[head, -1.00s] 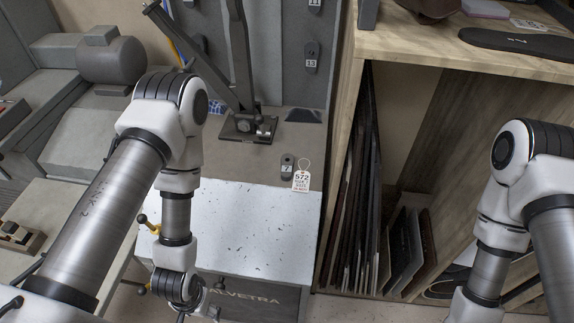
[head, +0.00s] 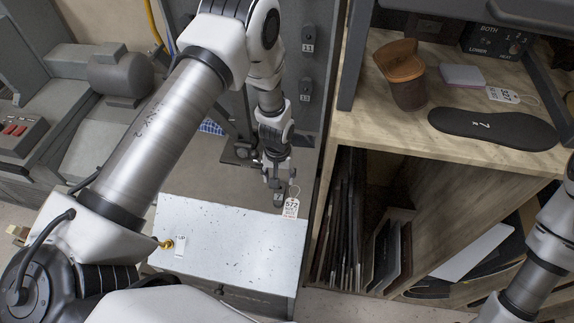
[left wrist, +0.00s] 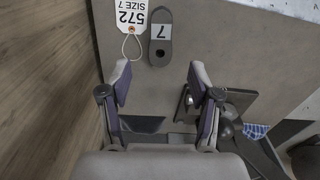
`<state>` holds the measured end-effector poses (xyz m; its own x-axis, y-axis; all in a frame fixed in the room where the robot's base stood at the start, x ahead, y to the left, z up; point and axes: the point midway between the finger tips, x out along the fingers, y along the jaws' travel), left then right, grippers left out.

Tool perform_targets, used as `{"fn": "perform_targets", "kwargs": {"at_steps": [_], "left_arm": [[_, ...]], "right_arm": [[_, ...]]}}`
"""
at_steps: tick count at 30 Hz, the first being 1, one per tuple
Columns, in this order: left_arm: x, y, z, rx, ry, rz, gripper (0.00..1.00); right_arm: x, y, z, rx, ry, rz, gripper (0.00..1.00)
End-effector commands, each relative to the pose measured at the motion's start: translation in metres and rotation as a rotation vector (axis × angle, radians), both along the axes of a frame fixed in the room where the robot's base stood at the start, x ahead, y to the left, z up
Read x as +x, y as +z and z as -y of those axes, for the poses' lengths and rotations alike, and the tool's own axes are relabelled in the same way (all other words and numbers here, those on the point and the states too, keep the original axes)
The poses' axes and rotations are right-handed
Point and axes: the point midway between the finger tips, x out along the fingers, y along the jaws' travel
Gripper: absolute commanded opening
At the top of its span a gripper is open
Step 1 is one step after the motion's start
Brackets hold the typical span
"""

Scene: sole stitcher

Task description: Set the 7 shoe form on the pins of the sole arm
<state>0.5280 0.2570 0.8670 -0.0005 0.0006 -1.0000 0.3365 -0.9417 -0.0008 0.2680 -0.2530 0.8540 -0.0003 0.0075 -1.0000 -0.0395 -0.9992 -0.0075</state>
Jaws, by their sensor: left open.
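The 7 shoe form (left wrist: 160,55) is a small dark grey sole-shaped piece with a white 7 label and a round hole, lying on the grey table. In the head view the form (head: 278,200) shows just below my left gripper (head: 276,176). In the left wrist view my left gripper (left wrist: 158,80) is open, with its fingers apart and empty, the form just beyond the fingertips. A dark jointed stand on a square base plate (left wrist: 240,105) is right of the gripper; my left arm mostly hides it in the head view. I cannot make out pins. My right gripper is out of view.
A white tag reading 572 size 7 (head: 291,208) lies beside the form. Forms marked 11 (head: 308,38) and 13 (head: 305,92) hang on the grey panel. A wooden shelf (head: 370,130) with a dark sole (head: 492,127) stands at right. The speckled white top (head: 215,235) is clear.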

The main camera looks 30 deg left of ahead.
Motion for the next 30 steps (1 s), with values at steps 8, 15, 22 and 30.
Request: {"fn": "perform_targets", "kwargs": {"at_steps": [8,15,22,30], "left_arm": [[-0.001,-0.039,0.000,0.000,-0.001,-0.001,0.62],[-0.001,-0.073,0.000,0.000,-0.002,0.000,0.62],[-0.001,-0.088,0.000,0.000,-0.002,0.001,0.62],[-0.001,-0.088,0.000,0.000,-0.002,0.001,0.55]], "right_arm": [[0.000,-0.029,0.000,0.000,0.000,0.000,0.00],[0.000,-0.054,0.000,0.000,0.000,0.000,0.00],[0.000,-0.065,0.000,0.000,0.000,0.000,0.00],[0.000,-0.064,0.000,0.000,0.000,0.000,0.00]]}}
